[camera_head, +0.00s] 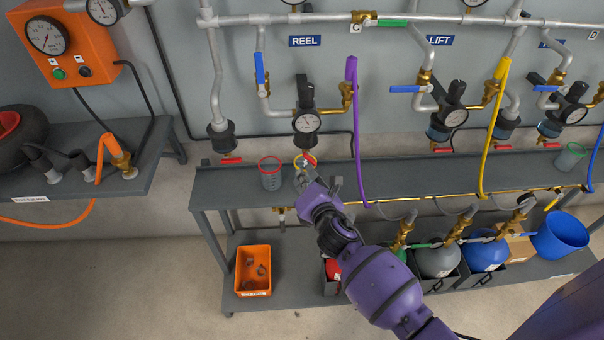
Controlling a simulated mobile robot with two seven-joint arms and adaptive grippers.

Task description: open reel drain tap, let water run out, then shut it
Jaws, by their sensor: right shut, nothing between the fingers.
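The REEL label (305,41) is on the wall above a gauge-faced unit (306,122). A small red tap handle (309,162) shows under this unit, just above my right gripper. My right gripper (306,178) is shut and empty, right at the tap; whether it touches the handle cannot be told. A yellow rim (314,158) shows around the tap's lower end; what is below it is mostly hidden by the gripper. Whether water is running cannot be made out. My left gripper is not in view.
A clear cup with a red rim (271,182) stands on the shelf (225,190) just left of my gripper. A purple hose (355,120) hangs close on the right. An orange bin (253,270) and several cylinders sit on the lower shelf.

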